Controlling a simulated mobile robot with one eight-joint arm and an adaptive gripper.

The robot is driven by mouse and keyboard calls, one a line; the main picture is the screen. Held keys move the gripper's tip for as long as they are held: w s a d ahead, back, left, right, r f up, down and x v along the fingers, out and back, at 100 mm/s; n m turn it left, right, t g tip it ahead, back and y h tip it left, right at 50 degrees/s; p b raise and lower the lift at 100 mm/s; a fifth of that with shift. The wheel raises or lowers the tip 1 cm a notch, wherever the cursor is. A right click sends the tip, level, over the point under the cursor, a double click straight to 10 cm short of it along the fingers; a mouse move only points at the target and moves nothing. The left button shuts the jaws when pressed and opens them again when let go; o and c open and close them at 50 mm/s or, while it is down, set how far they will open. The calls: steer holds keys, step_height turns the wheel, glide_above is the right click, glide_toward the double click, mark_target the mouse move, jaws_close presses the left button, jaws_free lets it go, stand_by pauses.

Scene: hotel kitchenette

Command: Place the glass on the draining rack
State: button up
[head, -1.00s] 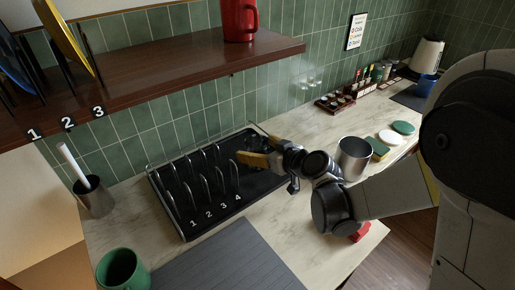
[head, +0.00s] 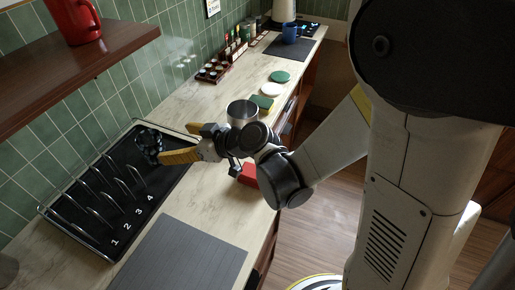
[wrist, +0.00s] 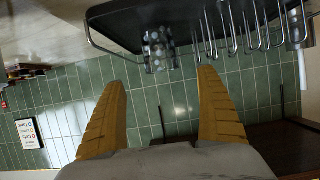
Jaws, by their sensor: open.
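The draining rack (head: 178,172) is a black tray with wire dividers and a metal rim, on the counter by the tiled wall. The patterned, see-through glass (head: 150,143) stands in its far, divider-free part. My gripper (head: 178,157), with yellow fingers, is just to the right of the glass, over the rack's edge. In the wrist view, which looks inverted, the fingers (wrist: 160,85) are spread wide with nothing between them. The glass (wrist: 158,50) shows beyond the fingertips, against the rack (wrist: 125,18), apart from the fingers.
A red item (head: 246,174) lies by the counter edge under my arm. A grey mat (head: 185,255) is in front of the rack. A shelf with a red mug (head: 77,22) overhangs the left.

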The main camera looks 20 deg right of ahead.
steer(key=s+d+r+m+g+h, duration=0.1)
steer(key=s+d+m+h, duration=0.3)
steer(key=s+d, duration=0.4)
steer(key=s+d+r+m+g+h, duration=0.1)
steer(key=s+d+r+m+h, duration=0.2)
steer(key=s+d, duration=0.6)
steer(key=d+m+h, duration=0.2)
steer(key=d+h, duration=0.1)
steer(key=d, duration=0.2)
steer(key=shift+d+m, duration=0.3)
